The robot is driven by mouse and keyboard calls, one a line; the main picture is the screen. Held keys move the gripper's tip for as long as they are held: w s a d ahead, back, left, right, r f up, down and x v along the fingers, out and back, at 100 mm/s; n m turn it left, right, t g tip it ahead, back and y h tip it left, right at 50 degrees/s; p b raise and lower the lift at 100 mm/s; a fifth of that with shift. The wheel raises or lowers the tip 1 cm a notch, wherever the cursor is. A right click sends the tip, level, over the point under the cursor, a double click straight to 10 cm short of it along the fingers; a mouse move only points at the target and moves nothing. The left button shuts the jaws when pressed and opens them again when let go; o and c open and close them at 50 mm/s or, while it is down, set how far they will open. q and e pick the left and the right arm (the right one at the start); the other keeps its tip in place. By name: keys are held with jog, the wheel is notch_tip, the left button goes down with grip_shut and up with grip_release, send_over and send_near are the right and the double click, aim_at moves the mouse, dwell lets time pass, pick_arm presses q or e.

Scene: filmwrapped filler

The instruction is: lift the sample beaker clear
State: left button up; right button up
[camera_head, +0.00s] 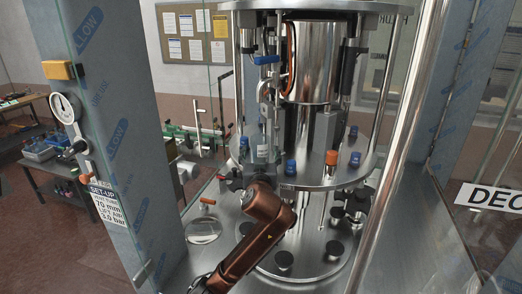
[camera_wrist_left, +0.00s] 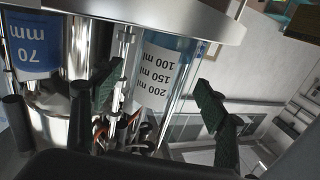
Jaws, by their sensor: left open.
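The sample beaker (camera_wrist_left: 165,72) shows in the left wrist view as a clear vessel with a white volume scale, upside down in that picture, its base end against a round steel plate (camera_wrist_left: 200,22). In the head view it appears to be the small clear vessel (camera_head: 262,150) at the left front of the round steel platform (camera_head: 315,178). My left gripper (camera_head: 238,172) is at the platform's left front edge. Its dark green finger pads (camera_wrist_left: 155,82) are open, one on each side of the beaker in the wrist picture, with gaps visible. Contact cannot be told. My right gripper is not in view.
A blue-capped piece (camera_head: 290,167) and an orange-capped piece (camera_head: 332,158) stand on the platform. A tall steel cylinder (camera_head: 313,62) rises behind. A blue 70 mm label (camera_wrist_left: 32,55) is beside the beaker in the wrist view. Steel posts (camera_head: 410,145) limit room on the right.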

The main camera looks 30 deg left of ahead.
pick_arm(q)
jog(key=x, duration=0.2)
jog(key=shift+w+a+r+p, duration=0.15)
jog(key=shift+w+a+p, duration=0.1)
jog(key=shift+p, duration=0.1)
jog(key=shift+w+a, duration=0.15)
jog(key=shift+w, duration=0.05)
jog(key=c, duration=1.5)
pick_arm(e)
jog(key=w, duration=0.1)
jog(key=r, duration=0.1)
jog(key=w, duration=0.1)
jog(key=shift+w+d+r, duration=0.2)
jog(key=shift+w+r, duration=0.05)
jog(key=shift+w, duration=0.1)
